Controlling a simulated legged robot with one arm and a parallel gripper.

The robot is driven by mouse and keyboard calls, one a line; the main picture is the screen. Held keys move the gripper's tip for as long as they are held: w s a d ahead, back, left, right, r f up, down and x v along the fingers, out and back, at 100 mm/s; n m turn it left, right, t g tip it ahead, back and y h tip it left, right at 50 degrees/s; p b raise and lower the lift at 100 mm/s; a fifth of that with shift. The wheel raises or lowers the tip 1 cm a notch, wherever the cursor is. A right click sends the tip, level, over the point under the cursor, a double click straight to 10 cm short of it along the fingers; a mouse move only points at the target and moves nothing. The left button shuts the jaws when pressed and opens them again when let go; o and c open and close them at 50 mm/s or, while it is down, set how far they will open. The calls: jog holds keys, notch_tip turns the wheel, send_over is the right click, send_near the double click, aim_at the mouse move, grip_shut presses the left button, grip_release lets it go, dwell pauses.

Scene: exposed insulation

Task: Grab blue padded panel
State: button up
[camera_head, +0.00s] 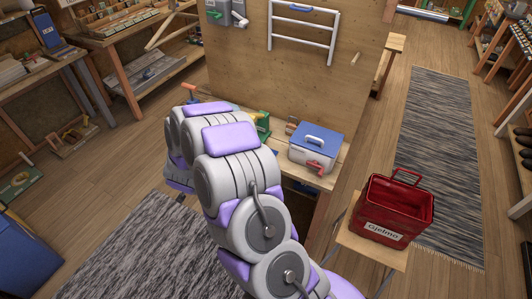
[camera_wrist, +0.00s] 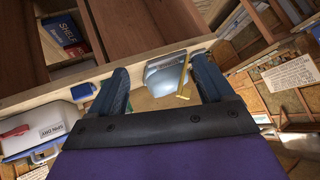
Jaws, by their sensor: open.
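My gripper (camera_wrist: 160,66) is open in the wrist view, its two dark fingers apart with nothing held between them. Beyond the fingertips lies a shiny grey curved piece (camera_wrist: 163,74) with a yellowish strip across it. A small blue block-like piece (camera_wrist: 83,92) lies left of the left finger, apart from it, near the white box. I cannot tell whether it is the blue padded panel. In the head view my arm covers part of the bench, and my gripper is hidden behind it.
A white box with a blue lid (camera_head: 316,141) stands on the bench and also shows in the wrist view (camera_wrist: 40,125). A green item (camera_head: 262,124) is beside it. A red crate (camera_head: 398,208) sits on a wooden stand (camera_head: 345,238). A wooden board (camera_head: 250,60) rises behind.

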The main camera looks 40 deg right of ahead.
jog(key=s+d+f+m+g+h+p, duration=0.1)
jog(key=s+d+f+g+h, duration=0.2)
jog(key=d, duration=0.6)
jog(key=s+d+f+m+h+p, duration=0.1)
jog(key=s+d+f+m+h, duration=0.1)
jog(key=s+d+h, duration=0.45)
jog(key=w+d+f, duration=0.2)
jog(key=w+d, duration=0.1)
jog(key=d, duration=0.3)
jog(key=w+d+f+y+b, duration=0.1)
jog(key=w+d+f, duration=0.1)
jog(key=d, duration=0.3)
jog(key=shift+w+d+f, duration=0.35)
jog(key=shift+w, duration=0.05)
